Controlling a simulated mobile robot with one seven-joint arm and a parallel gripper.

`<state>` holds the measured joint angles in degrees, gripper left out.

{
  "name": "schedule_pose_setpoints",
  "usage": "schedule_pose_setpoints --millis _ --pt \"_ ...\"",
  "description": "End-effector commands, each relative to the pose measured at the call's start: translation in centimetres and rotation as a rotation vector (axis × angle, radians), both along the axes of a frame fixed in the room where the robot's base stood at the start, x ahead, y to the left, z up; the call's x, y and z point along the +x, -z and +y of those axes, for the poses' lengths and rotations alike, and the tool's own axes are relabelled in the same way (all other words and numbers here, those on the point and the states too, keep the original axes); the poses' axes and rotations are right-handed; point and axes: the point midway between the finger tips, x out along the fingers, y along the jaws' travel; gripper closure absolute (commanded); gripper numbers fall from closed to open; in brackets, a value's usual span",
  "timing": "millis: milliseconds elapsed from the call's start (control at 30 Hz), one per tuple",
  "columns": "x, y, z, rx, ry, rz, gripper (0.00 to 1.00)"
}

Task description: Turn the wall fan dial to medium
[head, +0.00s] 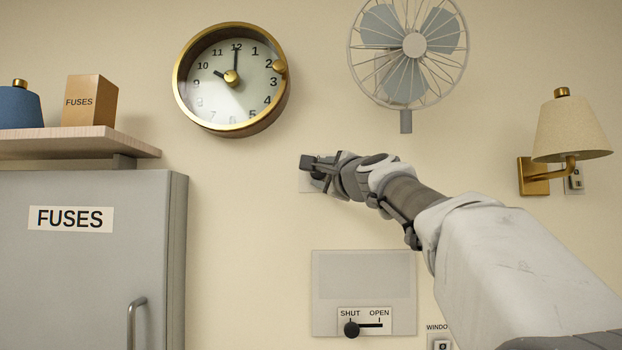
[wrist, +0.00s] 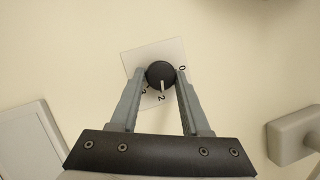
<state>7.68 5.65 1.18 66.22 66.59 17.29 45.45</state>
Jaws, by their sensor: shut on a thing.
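The fan dial is a round black knob (wrist: 160,73) on a white plate (wrist: 134,62) on the wall. Its pale pointer line aims down in the wrist view, at the printed 2. A 0 shows at the right of the knob and a partly covered mark, perhaps a 3, at the lower left; other marks may be behind the fingers. My gripper (wrist: 161,77) is shut on the knob, one finger on each side. In the head view my gripper (head: 315,166) hides the knob, and only part of the plate (head: 305,185) shows. The wall fan (head: 408,88) is above.
A brass clock (head: 232,118) hangs to the upper left, a lamp (head: 570,135) at the right. Below are a SHUT/OPEN slider panel (head: 363,275) and a small WINDOW switch (head: 441,344). A grey FUSES cabinet (head: 90,260) and shelf (head: 70,143) stand left.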

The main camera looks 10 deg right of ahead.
Motion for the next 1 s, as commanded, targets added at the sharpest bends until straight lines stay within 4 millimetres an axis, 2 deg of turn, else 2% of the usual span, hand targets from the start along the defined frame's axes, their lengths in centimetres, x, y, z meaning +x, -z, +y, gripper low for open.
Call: schedule_pose_setpoints --millis 433,467,600,633,1000 --pt "0.02 0.01 0.0 0.01 0.0 -0.002 1.0" --pt "0.02 0.01 0.0 0.01 0.0 -0.002 0.52" --pt "0.01 0.01 0.0 0.01 0.0 -0.002 0.27" --pt "0.01 0.01 0.0 0.01 0.0 -0.002 0.24" --pt "-0.43 0.13 -0.08 0.01 0.001 -0.003 0.24"
